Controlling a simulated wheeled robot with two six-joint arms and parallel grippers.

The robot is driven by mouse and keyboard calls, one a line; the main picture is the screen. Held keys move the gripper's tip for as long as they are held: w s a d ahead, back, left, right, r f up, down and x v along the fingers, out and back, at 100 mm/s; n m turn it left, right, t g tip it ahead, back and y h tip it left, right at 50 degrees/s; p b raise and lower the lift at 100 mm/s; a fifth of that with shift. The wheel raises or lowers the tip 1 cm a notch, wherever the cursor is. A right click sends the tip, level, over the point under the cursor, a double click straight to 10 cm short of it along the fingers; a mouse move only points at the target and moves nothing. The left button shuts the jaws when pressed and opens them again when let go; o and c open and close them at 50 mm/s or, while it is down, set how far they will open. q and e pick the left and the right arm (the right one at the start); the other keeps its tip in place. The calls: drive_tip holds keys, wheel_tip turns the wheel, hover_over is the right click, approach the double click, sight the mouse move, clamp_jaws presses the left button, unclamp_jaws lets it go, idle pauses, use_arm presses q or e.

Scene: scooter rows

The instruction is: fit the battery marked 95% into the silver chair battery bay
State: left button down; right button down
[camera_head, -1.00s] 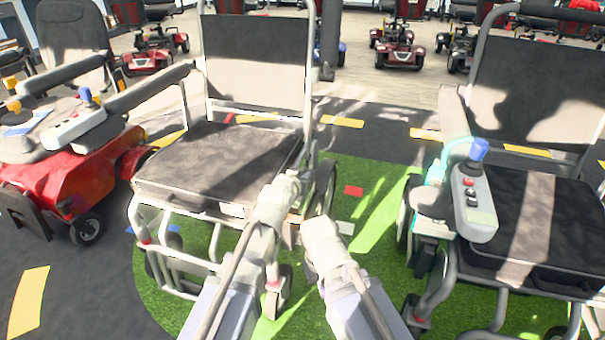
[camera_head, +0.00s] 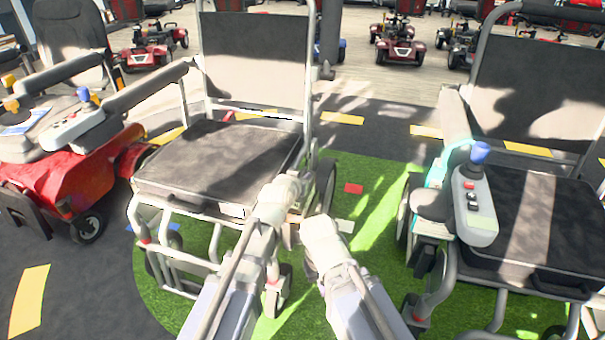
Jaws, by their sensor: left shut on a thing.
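The silver chair (camera_head: 220,160) stands left of centre, with a pale metal frame, dark seat and dark backrest. My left gripper (camera_head: 288,190) is at the front right corner of its seat, beside the right wheel. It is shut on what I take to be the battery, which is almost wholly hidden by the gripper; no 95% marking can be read. I cannot make out the battery bay, as the seat and my arm cover that area. My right gripper (camera_head: 320,230) is lower and to the right, in front of the chair; its jaws cannot be made out.
A second chair (camera_head: 540,210) with a joystick armrest (camera_head: 473,205) stands at the right. More scooters (camera_head: 398,45) line the back.

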use_arm(q)
drive_tip(key=shift+p, duration=0.3)
drive_tip(key=shift+w+r+p, duration=0.1)
drive_tip(key=shift+r+p, duration=0.15)
drive_tip(key=shift+p, duration=0.1)
drive_tip(key=shift+r+p, duration=0.85)
drive_tip(key=shift+r, duration=0.05)
wheel_tip(320, 180, up, 2)
drive_tip(key=shift+r+p, duration=0.25)
drive_tip(key=shift+p, duration=0.95)
drive_tip(key=shift+f, duration=0.1)
drive_tip(key=shift+f+b, duration=0.45)
drive_tip(key=shift+b, duration=0.1)
drive_tip(key=shift+f+b, duration=1.9)
drive_tip(key=shift+b, duration=0.05)
drive_tip(key=shift+f+b, duration=0.25)
drive_tip(key=shift+b, duration=0.15)
